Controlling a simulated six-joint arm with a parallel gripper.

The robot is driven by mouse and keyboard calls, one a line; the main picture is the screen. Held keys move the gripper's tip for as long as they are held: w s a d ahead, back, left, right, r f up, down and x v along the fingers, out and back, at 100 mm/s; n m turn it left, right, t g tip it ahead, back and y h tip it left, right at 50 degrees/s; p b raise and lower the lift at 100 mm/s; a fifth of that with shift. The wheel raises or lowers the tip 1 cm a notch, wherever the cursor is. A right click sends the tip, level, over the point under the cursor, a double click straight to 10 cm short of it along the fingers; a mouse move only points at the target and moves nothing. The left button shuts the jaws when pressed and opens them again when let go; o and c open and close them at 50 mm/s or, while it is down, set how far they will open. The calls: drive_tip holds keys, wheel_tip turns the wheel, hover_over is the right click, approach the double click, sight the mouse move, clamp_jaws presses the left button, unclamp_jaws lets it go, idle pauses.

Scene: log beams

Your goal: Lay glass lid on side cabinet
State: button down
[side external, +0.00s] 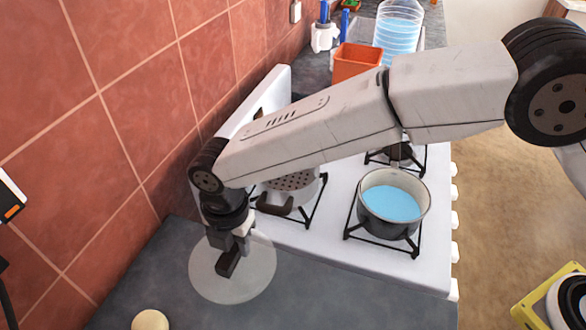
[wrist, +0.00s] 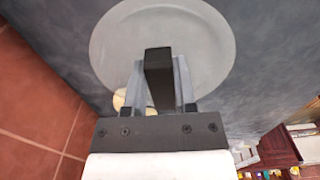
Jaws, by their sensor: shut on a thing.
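The glass lid (side external: 257,283) is a pale, see-through disc with a dark bar handle (wrist: 158,70). It is over the dark grey side cabinet top (side external: 340,300) in the side view, left of the stove. In the wrist view the lid (wrist: 215,42) is seen flat-on, with the grey surface around it. My gripper (side external: 236,252) points down and is shut on the lid's handle, its two fingers on either side of the bar in the wrist view (wrist: 160,90). I cannot tell whether the lid touches the cabinet top or hovers just above it.
A cream round object (side external: 150,320) lies on the cabinet near the lid. The white stove (side external: 325,238) holds a pot of blue liquid (side external: 392,205) and a perforated pot (side external: 292,182). A red tiled wall (side external: 90,150) borders the left. The cabinet's front right is clear.

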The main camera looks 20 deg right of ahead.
sight(228, 256)
drive_tip(key=shift+w+a+f, duration=0.35)
drive_tip(key=shift+w+f, duration=0.05)
drive_tip(key=shift+f, duration=0.2)
drive_tip(key=shift+w+a+f, duration=0.3)
drive_tip(key=shift+w+f, duration=0.05)
drive_tip(key=shift+f, duration=0.25)
drive_tip(key=shift+w+a+f, duration=0.15)
drive_tip(key=shift+w+f, duration=0.05)
drive_tip(key=shift+f, duration=1.65)
drive_tip(key=shift+c, duration=2)
unclamp_jaws()
drive_tip(key=shift+f, duration=0.15)
